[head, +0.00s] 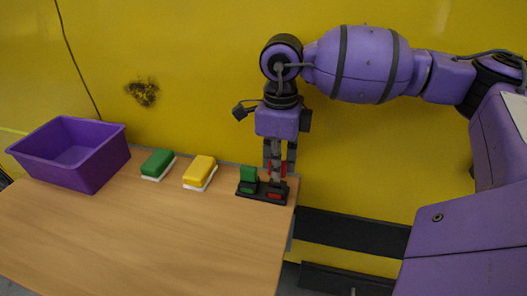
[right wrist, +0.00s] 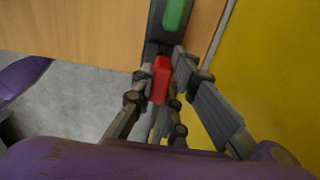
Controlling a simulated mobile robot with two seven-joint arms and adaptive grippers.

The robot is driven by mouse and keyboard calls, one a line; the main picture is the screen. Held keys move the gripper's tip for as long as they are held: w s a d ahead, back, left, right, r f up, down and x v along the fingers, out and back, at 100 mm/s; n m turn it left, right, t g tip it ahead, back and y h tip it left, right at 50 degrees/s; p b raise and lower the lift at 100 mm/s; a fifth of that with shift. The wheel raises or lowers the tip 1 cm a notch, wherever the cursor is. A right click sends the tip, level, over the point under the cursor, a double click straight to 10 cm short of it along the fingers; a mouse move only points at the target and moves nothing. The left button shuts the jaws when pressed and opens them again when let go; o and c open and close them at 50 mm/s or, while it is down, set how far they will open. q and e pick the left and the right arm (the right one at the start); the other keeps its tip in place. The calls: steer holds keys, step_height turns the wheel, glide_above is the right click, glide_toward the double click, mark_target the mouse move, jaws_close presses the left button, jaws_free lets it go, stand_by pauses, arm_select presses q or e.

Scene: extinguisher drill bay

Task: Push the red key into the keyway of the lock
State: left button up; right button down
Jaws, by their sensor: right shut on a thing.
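The lock is a black base (head: 262,198) at the right end of the table, with an upright green block (head: 248,175) on its left side and a red patch (head: 274,196) on its right side. My right gripper (head: 278,176) points down over the right side and is shut on the red key (right wrist: 160,78). In the head view the key shows only as red bits (head: 284,168) around the fingers. Fingers hide its lower end, so I cannot tell whether it touches the keyway. The green block also shows in the right wrist view (right wrist: 174,15). My left gripper is out of view.
A purple bin (head: 95,168) stands at the table's left. A green sponge (head: 158,163) and a yellow sponge (head: 200,171) lie between it and the lock. The front of the wooden table (head: 150,240) is clear. A yellow wall (head: 200,70) rises close behind.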

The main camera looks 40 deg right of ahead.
steer(key=shift+r+p, duration=1.05)
steer(key=shift+r, duration=0.8)
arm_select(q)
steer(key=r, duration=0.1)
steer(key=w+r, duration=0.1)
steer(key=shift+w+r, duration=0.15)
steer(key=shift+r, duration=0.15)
arm_select(e)
steer(key=shift+s+f, duration=0.1)
